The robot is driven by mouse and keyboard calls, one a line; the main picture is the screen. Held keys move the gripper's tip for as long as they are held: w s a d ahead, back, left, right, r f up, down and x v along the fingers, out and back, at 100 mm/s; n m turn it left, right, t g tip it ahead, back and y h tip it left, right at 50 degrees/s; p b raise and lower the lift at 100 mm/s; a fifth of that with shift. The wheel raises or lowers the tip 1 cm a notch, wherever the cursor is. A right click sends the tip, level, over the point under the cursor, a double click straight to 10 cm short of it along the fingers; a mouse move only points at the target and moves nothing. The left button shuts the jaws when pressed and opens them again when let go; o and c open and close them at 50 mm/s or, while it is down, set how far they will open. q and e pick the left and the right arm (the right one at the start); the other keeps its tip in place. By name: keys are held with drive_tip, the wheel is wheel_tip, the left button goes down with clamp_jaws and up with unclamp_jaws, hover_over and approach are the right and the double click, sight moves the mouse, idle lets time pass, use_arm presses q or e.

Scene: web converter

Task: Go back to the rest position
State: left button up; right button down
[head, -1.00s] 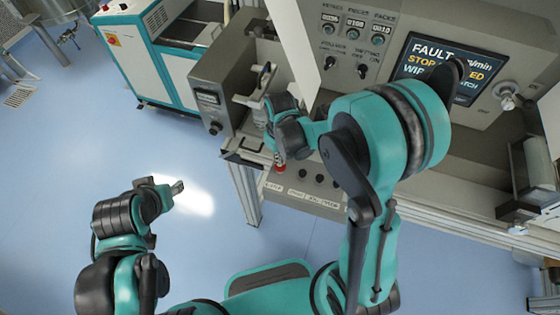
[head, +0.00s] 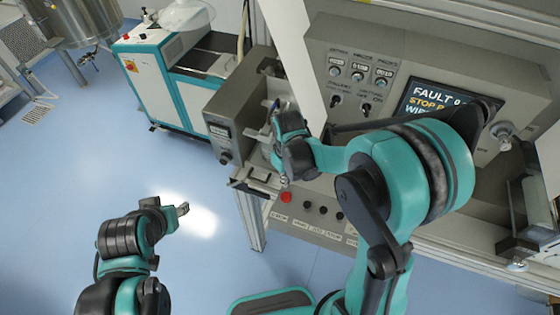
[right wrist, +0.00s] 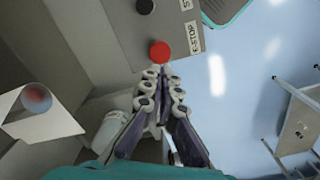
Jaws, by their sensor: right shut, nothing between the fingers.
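My right gripper (head: 284,180) is by the front of the grey machine, just above the red E-STOP button (head: 286,197) in the head view. In the right wrist view, its fingers (right wrist: 163,72) are together and empty. Their tips overlap the near edge of the red button (right wrist: 160,52); I cannot tell whether they touch it. My left gripper (head: 183,209) is over the open blue floor at the lower left, apart from everything. It is too small to tell whether its fingers are open.
The machine's screen (head: 436,100) shows a FAULT message, partly behind my right arm. A grey box unit (head: 222,128) stands left of my right wrist. A white-and-teal cabinet (head: 160,88) is farther back. The blue floor (head: 120,170) at left is clear.

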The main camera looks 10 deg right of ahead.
drive_tip(key=s+d+m+t+b, duration=0.4)
drive_tip(key=s+t+b, duration=0.3)
drive_tip(key=s+b, duration=0.3)
drive_tip(key=shift+s+d+r+m+b, duration=0.15)
drive_tip(key=shift+d+r+m+b, duration=0.35)
drive_tip(key=shift+b, duration=1.05)
drive_tip(key=shift+a+f, duration=0.15)
idle(0.5)
